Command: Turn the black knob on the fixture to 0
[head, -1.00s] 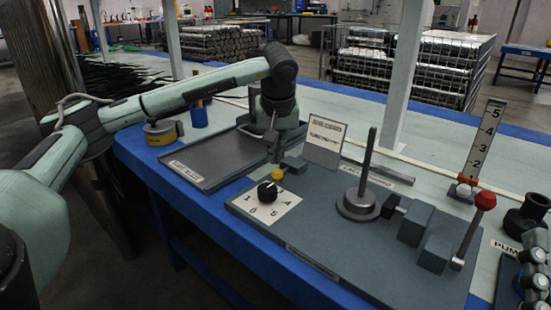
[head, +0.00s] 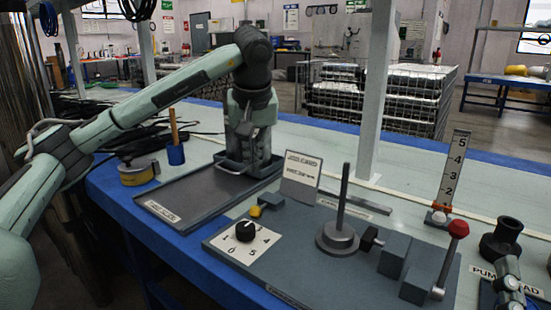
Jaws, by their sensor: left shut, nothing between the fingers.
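The black knob (head: 245,231) sits on a white numbered dial plate (head: 262,243) at the left front of the grey fixture (head: 330,272). A small white mark shows on its top, toward the far side; the number it points at is hard to read. The figures 1, 0, 5 and 4 show around the knob's near side. My left gripper (head: 247,158) points down over the far part of the dark tray, behind the knob and clear of it. It is shut and empty.
A yellow knob (head: 255,211) is just behind the dial. The fixture also bears an upright rod (head: 343,200), grey blocks and a red-topped lever (head: 458,230). The dark tray (head: 170,220) lies left of it. A sign (head: 300,177) stands behind.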

